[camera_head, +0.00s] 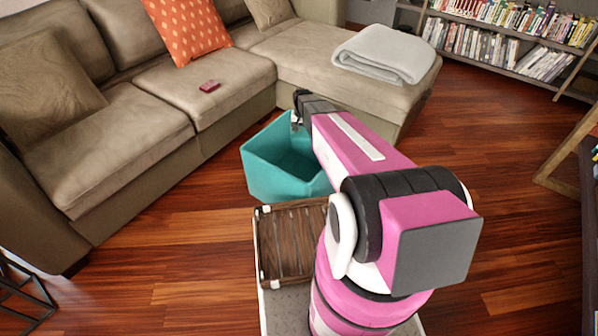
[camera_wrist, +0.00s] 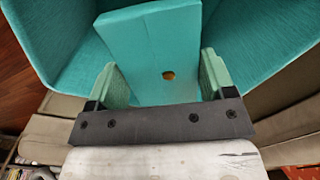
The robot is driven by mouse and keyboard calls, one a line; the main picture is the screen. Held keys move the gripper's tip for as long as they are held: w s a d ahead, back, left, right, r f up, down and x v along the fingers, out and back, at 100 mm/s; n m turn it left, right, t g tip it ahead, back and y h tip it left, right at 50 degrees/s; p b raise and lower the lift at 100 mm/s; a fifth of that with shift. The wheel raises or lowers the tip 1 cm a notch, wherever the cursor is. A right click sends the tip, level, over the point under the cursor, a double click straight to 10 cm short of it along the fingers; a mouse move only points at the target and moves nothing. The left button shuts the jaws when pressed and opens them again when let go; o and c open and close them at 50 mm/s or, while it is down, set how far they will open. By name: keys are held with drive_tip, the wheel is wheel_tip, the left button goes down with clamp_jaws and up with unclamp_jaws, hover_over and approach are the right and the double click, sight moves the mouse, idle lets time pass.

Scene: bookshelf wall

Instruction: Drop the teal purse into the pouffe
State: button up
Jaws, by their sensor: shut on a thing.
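The teal pouffe (camera_head: 262,177) is an open-topped box on the wooden floor in front of the sofa. Its walls also fill the upper part of the wrist view (camera_wrist: 55,45). The teal purse (camera_wrist: 150,45), a flat slab with a small gold-coloured spot, sits between my gripper's pale green fingers (camera_wrist: 165,80). My gripper is shut on it, with the pouffe's inner walls around and beyond it. In the head view my gripper is at the pouffe's far rim, mostly hidden by my arm, and the purse cannot be made out there.
A beige sectional sofa (camera_head: 135,125) runs behind and left of the pouffe. It bears an orange cushion (camera_head: 188,28), a small red item (camera_head: 210,86) and a folded grey blanket (camera_head: 385,53). A bookshelf (camera_head: 500,48) stands at the back right.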

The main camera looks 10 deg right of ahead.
drive_tip(key=shift+f, duration=2.6)
drive_tip(key=o, duration=0.9)
drive_tip(key=shift+o, duration=0.2)
drive_tip(key=shift+r, duration=0.1)
